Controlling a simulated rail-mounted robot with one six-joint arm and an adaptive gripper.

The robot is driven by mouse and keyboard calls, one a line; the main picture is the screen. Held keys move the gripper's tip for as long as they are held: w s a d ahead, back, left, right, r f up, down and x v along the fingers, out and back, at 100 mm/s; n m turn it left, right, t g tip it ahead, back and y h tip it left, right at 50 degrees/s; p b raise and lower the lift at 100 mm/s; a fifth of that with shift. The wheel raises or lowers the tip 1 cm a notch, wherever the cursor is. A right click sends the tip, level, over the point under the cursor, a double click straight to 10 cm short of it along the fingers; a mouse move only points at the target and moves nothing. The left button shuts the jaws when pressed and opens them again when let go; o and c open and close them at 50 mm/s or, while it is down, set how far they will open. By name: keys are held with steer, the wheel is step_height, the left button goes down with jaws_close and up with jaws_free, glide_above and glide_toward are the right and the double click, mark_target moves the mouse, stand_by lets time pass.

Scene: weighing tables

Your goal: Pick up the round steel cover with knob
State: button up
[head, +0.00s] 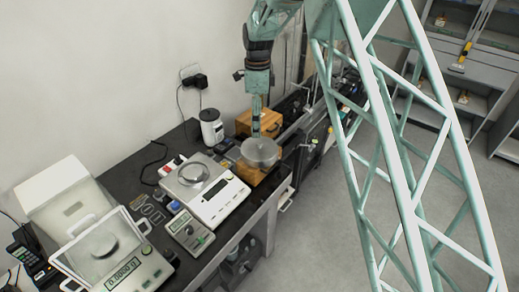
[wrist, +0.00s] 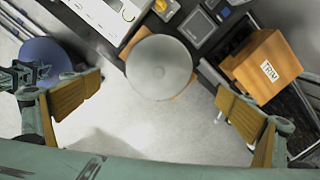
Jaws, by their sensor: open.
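The round steel cover (head: 261,153) lies flat on a wooden board (head: 247,176) near the table's front right end. It also shows in the wrist view (wrist: 160,67) as a grey disc, with wooden corners peeking out beneath it. A faint round mark at its centre may be the knob. My gripper (head: 256,134) points down above the cover's back left part in the head view. In the wrist view my gripper (wrist: 158,103) is open and empty, with its wood-coloured pads wide apart. The cover lies between and beyond them, apparently untouched.
A wooden box (head: 262,121) marked TRIM (wrist: 266,66) stands just behind the cover. A white balance (head: 214,202) with a steel pan is to its left, and a shielded balance (head: 115,255) further left. A white canister (head: 211,127) stands near the wall.

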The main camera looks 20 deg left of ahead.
mark_target(258, 147)
steer(key=shift+a+f, duration=0.1)
steer(key=shift+f, duration=0.1)
stand_by(0.3)
steer(key=shift+f, duration=4.2)
steer(key=shift+f, duration=0.1)
steer(key=shift+s+f+p, duration=0.1)
steer(key=shift+f+p, duration=0.45)
steer(key=shift+f, duration=1.95)
steer(key=shift+c, duration=0.4)
steer(key=c, duration=0.6)
steer(key=shift+r, duration=0.1)
